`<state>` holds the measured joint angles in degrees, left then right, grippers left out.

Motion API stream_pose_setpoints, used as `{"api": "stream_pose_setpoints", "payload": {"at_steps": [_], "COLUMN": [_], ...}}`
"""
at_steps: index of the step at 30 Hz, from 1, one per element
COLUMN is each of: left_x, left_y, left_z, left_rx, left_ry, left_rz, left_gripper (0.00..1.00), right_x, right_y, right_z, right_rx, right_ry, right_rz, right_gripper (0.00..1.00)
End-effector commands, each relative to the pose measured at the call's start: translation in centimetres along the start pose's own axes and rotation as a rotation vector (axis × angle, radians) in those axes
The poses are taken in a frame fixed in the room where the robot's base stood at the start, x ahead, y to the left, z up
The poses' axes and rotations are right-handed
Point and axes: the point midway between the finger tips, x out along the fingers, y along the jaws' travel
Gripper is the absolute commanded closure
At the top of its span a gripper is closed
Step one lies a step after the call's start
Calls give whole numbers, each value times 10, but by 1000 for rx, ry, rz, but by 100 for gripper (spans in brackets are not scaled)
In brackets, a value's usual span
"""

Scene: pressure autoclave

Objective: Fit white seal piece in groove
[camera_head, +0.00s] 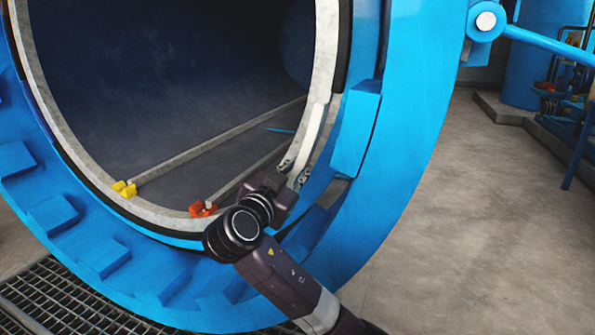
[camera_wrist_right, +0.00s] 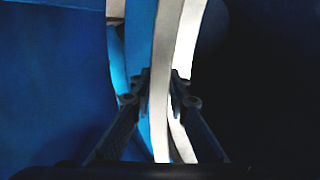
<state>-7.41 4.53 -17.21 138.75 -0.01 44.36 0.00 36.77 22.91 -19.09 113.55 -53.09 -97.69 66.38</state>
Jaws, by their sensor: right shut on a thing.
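The white seal piece (camera_head: 314,143) is a thin curved strip at the lower right of the round blue vessel opening. It runs along the pale inner ring (camera_head: 326,45), next to the dark groove band (camera_head: 345,38). My right gripper (camera_head: 297,176) is shut on the strip near its lower end. In the right wrist view the strip (camera_wrist_right: 160,110) passes between the two fingertips of the right gripper (camera_wrist_right: 161,88). Whether the strip sits inside the groove or just beside it cannot be told. My left gripper is not in view.
The blue vessel rim (camera_head: 405,110) with blocky lugs surrounds the opening. Inside, two rails end at a yellow stop (camera_head: 124,188) and an orange stop (camera_head: 203,209). A floor grate (camera_head: 60,300) lies at the lower left. The concrete floor (camera_head: 470,230) on the right is clear.

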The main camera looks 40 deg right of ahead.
Motion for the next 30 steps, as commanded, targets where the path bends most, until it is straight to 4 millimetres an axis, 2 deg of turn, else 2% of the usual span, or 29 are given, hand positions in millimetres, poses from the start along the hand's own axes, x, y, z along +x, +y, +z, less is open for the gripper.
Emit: {"api": "stream_pose_setpoints", "payload": {"at_steps": [5, 21, 30], "left_x": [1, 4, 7], "left_y": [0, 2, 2], "left_z": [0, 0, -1], "left_rx": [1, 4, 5], "left_ry": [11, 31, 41], "left_rz": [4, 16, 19], "left_gripper": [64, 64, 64], "right_x": [6, 57, 69], "right_y": [0, 0, 0], "right_z": [1, 1, 1], "right_rx": [2, 1, 1], "right_ry": [2, 2, 1], "right_rz": [2, 1, 0], "right_gripper": [100, 100, 100]}}
